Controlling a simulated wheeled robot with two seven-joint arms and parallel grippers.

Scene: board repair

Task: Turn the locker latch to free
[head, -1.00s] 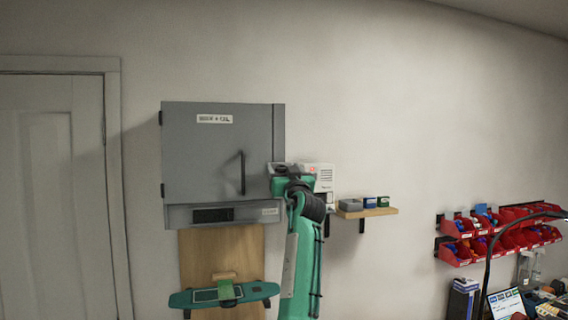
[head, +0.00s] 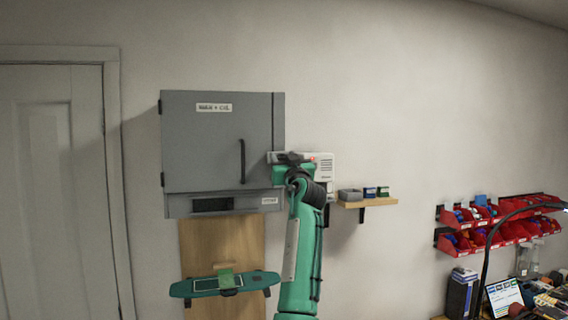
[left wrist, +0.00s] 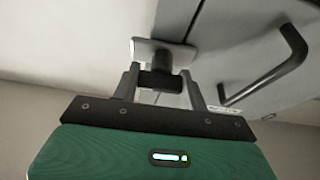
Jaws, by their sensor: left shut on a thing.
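The grey locker (head: 215,140) hangs on the wall with its door closed. A dark upright handle (head: 242,162) is on its door; the handle also shows in the left wrist view (left wrist: 275,70). My left gripper (head: 284,160) is at the locker's right edge. In the left wrist view my left gripper (left wrist: 161,74) is shut on the latch (left wrist: 160,80), a dark block in front of a pale plate (left wrist: 150,47). The head view hides the latch behind my gripper, and its turn angle is hard to tell. My right gripper is not in view.
A white wall box (head: 326,165) is just right of my gripper, and a small wooden shelf (head: 352,205) with little boxes is beyond it. Below the locker are a wooden panel (head: 222,240) and a teal bar (head: 258,281). Red bins (head: 455,242) hang far right.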

